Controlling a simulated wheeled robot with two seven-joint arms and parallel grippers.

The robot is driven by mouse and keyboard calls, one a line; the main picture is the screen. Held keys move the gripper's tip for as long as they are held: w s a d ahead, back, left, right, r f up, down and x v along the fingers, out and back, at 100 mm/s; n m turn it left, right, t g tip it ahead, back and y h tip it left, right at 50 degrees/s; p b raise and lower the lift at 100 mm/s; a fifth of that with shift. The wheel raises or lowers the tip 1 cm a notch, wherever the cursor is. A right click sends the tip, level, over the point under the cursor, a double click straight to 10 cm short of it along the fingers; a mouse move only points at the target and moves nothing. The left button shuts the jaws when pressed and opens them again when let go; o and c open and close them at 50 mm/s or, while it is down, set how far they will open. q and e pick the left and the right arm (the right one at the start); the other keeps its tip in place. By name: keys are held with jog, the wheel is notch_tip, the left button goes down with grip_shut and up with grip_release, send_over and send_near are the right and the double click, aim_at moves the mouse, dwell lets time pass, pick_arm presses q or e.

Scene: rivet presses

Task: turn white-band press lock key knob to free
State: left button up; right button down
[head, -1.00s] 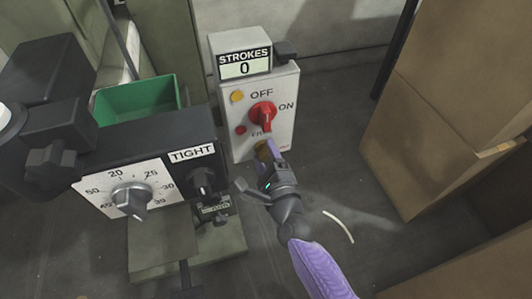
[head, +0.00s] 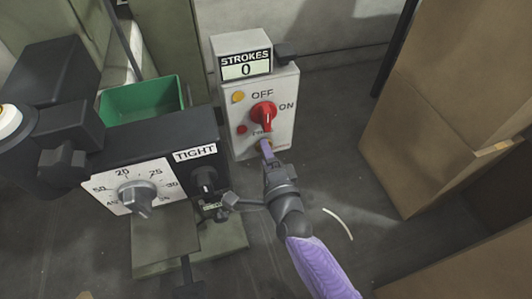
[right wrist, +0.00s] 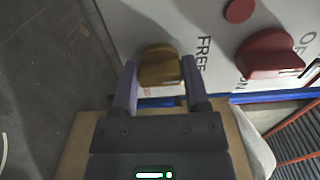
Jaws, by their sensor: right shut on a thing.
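The lock key knob (right wrist: 160,66) is brass-coloured and sits low on the white switch panel (head: 284,92), beside the word FREE in the right wrist view. My right gripper (head: 266,148) is at the knob from below, with one purple finger on each side, shut on it. In the head view the fingers mostly hide the knob and part of the lettering. I cannot tell the exact direction the knob points. No white band can be made out on this panel. My left gripper is not in view.
A red switch knob (head: 264,116) between OFF and ON sits just above the key knob. A STROKES counter (head: 245,66) reading 0 tops the panel. A black TIGHT knob (head: 204,180) and dial (head: 137,196) stand left. Cardboard boxes (head: 440,130) stand right; floor between is mostly clear.

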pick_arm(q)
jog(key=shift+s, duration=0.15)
pick_arm(e)
jog(key=c, duration=0.5)
grip_release()
jog(key=shift+c, duration=0.2)
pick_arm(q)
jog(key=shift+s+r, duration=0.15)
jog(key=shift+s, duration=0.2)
pick_arm(e)
jog(key=o, duration=0.5)
jog(key=shift+c, duration=0.2)
pick_arm(q)
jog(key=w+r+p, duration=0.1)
jog(key=p, duration=0.1)
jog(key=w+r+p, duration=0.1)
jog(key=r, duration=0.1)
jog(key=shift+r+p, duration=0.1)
jog(key=shift+p, duration=0.3)
pick_arm(e)
jog(key=v, duration=1)
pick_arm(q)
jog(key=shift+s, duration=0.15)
